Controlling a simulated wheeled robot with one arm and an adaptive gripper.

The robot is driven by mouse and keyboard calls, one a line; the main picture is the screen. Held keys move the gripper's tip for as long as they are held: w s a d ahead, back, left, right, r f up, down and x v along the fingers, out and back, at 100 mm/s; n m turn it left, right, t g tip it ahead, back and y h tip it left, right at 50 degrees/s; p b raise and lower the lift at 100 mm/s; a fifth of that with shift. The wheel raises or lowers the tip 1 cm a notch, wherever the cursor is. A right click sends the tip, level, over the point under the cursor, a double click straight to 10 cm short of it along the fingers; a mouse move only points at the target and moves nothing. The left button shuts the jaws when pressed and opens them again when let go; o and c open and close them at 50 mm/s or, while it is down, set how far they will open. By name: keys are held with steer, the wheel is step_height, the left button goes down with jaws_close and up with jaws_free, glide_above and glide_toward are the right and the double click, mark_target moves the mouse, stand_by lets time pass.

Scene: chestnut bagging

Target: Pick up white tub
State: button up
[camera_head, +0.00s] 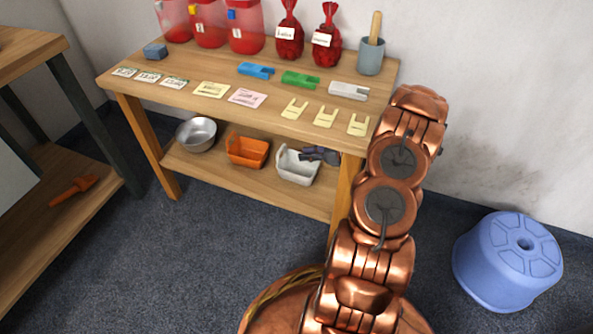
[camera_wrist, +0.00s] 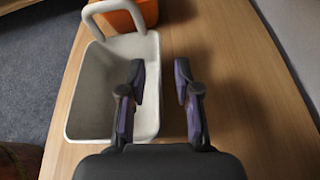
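The white tub (camera_head: 296,177) stands on the lower shelf of the wooden bench. It is an open-topped tub with a raised handle at one end, and it also shows in the wrist view (camera_wrist: 85,95). My gripper (camera_head: 318,155) is at the tub's right side in the head view. In the wrist view my gripper (camera_wrist: 160,78) is open, with one finger over the tub's inside and the other outside its right wall. The rim of that wall lies between the fingers. I cannot tell whether either finger touches it.
An orange tub (camera_head: 247,151) stands just left of the white tub, with a metal bowl (camera_head: 196,134) further left. The bench top (camera_head: 215,112) is above, holding cards, clips and red bags. The bench leg (camera_head: 344,190) is to the right. A blue upturned tub (camera_head: 500,275) stands on the floor.

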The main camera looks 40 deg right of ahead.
jaws_close()
stand_by(0.4)
